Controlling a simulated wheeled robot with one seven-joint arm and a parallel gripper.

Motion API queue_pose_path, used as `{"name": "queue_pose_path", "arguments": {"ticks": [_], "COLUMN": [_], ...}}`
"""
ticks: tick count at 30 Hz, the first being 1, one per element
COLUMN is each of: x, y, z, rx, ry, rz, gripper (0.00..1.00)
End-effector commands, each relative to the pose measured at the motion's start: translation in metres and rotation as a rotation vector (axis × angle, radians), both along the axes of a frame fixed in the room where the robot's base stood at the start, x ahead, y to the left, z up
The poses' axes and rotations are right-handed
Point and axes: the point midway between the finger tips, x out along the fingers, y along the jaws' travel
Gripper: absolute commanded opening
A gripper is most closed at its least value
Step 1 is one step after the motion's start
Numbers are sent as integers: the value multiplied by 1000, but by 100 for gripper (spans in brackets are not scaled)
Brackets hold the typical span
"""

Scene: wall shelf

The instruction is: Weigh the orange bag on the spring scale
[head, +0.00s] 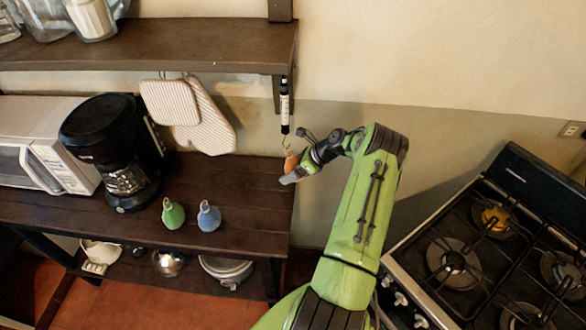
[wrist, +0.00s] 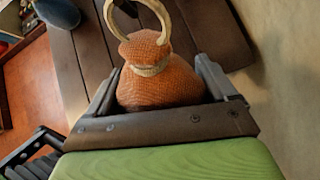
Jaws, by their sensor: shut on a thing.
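The orange bag (wrist: 160,80) is between the two fingers of my gripper (wrist: 155,95), which is shut on it. A pale ring stands on top of the bag, above a tied neck. In the head view the bag (head: 291,162) shows small beside my gripper (head: 291,172), off the shelf's right end. The spring scale (head: 284,103) hangs upright below the upper shelf, with its hook (head: 286,143) just above the bag. I cannot tell whether the hook and the ring touch.
A green bag (head: 173,213) and a blue bag (head: 209,216) stand on the lower shelf (head: 245,190). A coffee maker (head: 110,150) and a microwave (head: 35,145) are at the left. Oven mitts (head: 205,125) hang behind. A stove (head: 480,250) is at the right.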

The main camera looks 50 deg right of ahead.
Motion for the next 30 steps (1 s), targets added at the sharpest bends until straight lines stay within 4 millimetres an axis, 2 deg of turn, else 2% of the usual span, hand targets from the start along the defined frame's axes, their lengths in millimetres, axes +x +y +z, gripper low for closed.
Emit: {"name": "queue_pose_path", "arguments": {"ticks": [13,14,16,17,25,30], "x": [1,1,1,0,-3,-23], "y": [0,0,0,0,-2,-17], "z": [1,1,1,1,3,29], "rx": [-1,-1,-1,-1,-1,-4], "ry": [-2,-2,-2,-2,1,-1], "rz": [1,1,1,1,-1,-6], "gripper": [34,86,97,100,100,100]}}
